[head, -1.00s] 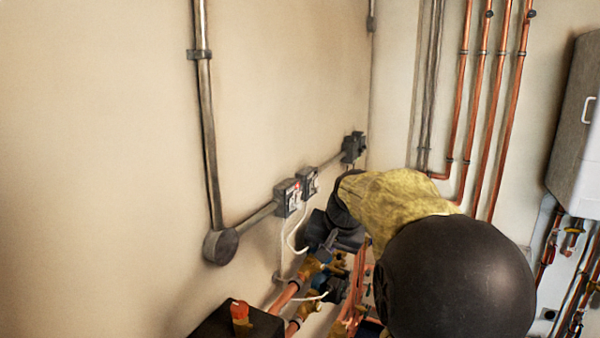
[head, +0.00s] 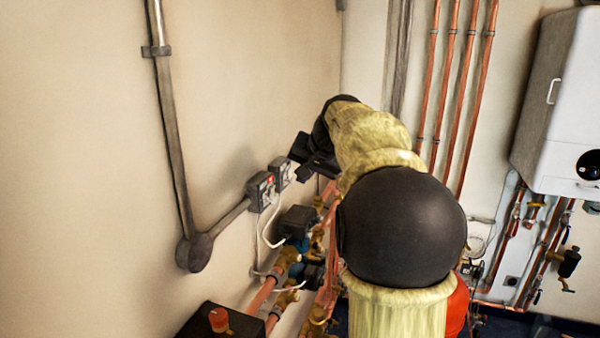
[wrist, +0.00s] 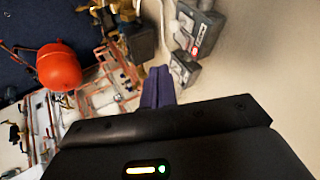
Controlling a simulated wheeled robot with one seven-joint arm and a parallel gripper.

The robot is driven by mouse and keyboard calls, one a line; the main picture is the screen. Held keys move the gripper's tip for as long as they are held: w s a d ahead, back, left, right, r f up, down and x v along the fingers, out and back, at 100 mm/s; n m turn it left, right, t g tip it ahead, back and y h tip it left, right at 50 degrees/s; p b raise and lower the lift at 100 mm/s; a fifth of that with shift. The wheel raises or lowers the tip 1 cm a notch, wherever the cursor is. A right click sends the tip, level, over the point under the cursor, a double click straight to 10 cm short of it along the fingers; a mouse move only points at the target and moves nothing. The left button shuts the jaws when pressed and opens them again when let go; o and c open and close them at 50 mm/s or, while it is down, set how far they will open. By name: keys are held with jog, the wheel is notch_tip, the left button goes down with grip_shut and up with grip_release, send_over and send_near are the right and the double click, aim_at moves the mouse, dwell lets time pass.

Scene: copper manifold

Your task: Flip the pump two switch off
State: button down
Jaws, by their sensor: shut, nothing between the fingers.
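Two grey switch boxes are on the wall. The nearer switch box (head: 261,190) has a small red mark and also shows in the wrist view (wrist: 203,30). The farther switch box (head: 281,172) is close beside it and shows lower in the wrist view (wrist: 184,68). I cannot read which one is pump two. My gripper (head: 302,160) is just right of the farther box in the head view. In the wrist view its fingers (wrist: 157,86) are together and empty, beside the farther box and apart from it in the picture. The switch positions are too small to tell.
A dark pump box (head: 298,222) with white cable sits below the switches, among copper pipes and brass valves (head: 287,257). A grey conduit (head: 172,110) runs down the wall. A red vessel (wrist: 63,66) shows in the wrist view. A white boiler (head: 560,110) hangs at right.

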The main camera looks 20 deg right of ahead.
aim_at(273, 190)
jog(key=w+a+f+p, duration=0.3)
jog(key=w+f+p, duration=0.1)
jog(key=w, duration=0.3)
jog(key=shift+w+f+p, duration=0.35)
jog(key=shift+f+p, duration=0.05)
jog(key=shift+f, duration=0.45)
jog(key=shift+a, duration=0.2)
jog(key=shift+w+a+r, duration=0.15)
jog(key=shift+w+a, duration=0.05)
jog(key=shift+w, duration=0.05)
jog(key=shift+r, duration=0.1)
jog(key=shift+r+p, duration=0.7)
jog(key=shift+p, duration=0.05)
